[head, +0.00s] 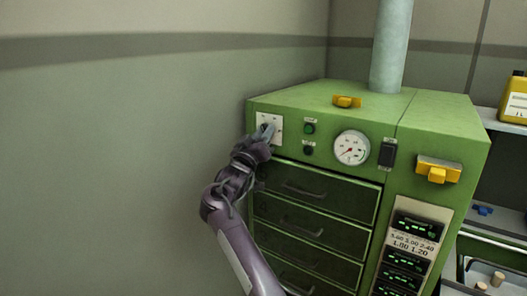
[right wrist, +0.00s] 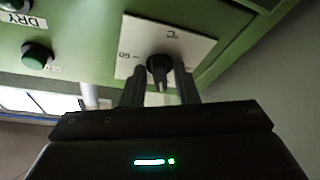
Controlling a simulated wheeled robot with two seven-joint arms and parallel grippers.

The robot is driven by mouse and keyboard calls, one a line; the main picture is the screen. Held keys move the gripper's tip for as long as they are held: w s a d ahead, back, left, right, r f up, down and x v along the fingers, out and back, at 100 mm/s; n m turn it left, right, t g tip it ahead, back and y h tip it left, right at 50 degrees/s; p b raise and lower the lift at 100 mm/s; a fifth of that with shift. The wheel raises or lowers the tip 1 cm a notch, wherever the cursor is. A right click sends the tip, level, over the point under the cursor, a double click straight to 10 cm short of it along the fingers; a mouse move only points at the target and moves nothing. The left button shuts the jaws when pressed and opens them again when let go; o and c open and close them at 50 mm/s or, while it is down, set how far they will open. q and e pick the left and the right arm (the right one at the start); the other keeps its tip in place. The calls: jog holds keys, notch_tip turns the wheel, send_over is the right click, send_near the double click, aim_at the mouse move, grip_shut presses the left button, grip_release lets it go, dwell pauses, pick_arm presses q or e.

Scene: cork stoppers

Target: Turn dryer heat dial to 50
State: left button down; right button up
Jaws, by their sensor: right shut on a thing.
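The dryer (head: 315,130) is a green cabinet with drawers. Its heat dial is a dark knob on a white plate (head: 276,121) at the upper left of the front; my gripper mostly hides the knob in the head view. In the right wrist view the black dial (right wrist: 159,66) sits on the white plate (right wrist: 190,47), with a °C mark and a number mark printed upside down in this view. My right gripper (head: 266,134) has one finger on each side of the knob and is shut on it. Which mark the knob points to is unclear. My left gripper is out of view.
Green (head: 310,128) and dark buttons sit just right of the plate, then a round gauge (head: 352,148) and a dark switch (head: 387,154). Yellow handles, drawers and a lit display panel are on the cabinet. A plain wall stands close on the left.

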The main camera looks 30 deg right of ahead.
pick_arm(q)
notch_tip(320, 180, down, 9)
jog(key=b, duration=0.7)
jog(key=shift+b, duration=0.4)
pick_arm(e)
jog(key=shift+w+a+m+g+h, duration=0.1)
jog(key=shift+m+g+h, duration=0.35)
jog(key=shift+m+g, duration=1.4)
jog(key=shift+w+m+g+h, duration=0.1)
jog(key=shift+m+g+h, duration=0.45)
jog(key=shift+m, duration=2.6)
jog(key=shift+w+a+m+g+h, duration=0.1)
jog(key=shift+m+g+h, duration=0.3)
jog(key=shift+m+g, duration=1.45)
jog(key=shift+d+f+m+t, duration=0.1)
jog(key=shift+m+t, duration=0.35)
jog(key=shift+m, duration=0.5)
jog(key=o, duration=0.7)
